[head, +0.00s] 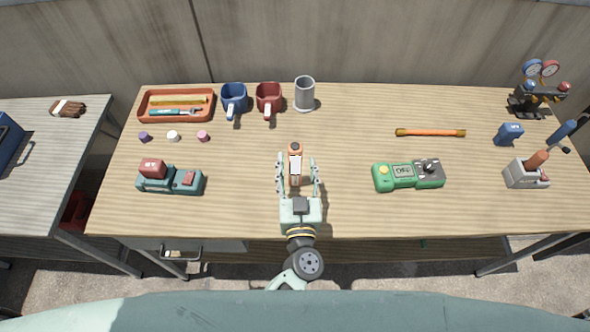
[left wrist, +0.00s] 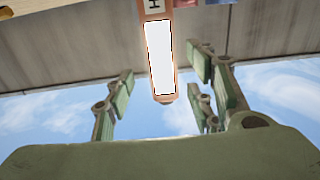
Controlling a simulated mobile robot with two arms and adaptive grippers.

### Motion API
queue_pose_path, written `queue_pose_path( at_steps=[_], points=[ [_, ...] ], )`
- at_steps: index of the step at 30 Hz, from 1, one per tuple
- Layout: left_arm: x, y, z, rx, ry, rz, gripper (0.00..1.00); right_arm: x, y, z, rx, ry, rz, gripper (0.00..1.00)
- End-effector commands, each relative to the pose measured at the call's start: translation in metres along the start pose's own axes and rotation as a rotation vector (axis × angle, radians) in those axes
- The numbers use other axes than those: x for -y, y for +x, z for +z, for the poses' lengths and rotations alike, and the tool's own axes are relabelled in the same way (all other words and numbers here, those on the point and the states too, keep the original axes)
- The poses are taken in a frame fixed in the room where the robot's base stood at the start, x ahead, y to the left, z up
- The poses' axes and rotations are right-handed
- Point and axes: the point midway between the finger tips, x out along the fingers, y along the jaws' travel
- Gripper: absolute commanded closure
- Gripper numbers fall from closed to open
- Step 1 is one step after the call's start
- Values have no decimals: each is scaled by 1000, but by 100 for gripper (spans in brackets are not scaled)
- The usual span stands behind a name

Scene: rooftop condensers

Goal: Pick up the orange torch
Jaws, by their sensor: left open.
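The orange torch (head: 295,165), a slim orange body with a long white panel, is in the middle of the wooden table. It also shows in the left wrist view (left wrist: 160,58), near the top centre, with a dark letter at its upper part. My left gripper (head: 297,164) is open, with its fingers on either side of the torch in the head view. In the left wrist view the fingers (left wrist: 165,80) stand apart, left and right of the torch. I cannot tell whether any finger touches it. My right gripper is not in view.
An orange rod (head: 430,132) and a green meter (head: 408,175) lie to the right. A teal device (head: 170,180) is at left. A blue mug (head: 234,99), a red mug (head: 268,98) and a grey mug (head: 304,94) stand behind. Table (head: 345,150) is clear right of the torch.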

Motion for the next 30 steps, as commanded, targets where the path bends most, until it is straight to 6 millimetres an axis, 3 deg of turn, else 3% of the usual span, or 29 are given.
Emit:
queue_pose_path(
  at_steps=[6,16,30],
  points=[
    [3,32,-1,-3,0,0,50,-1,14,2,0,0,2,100],
    [3,39,-3,-1,0,0,51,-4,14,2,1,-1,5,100],
    [3,38,-3,-1,0,1,92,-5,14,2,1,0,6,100]
  ],
)
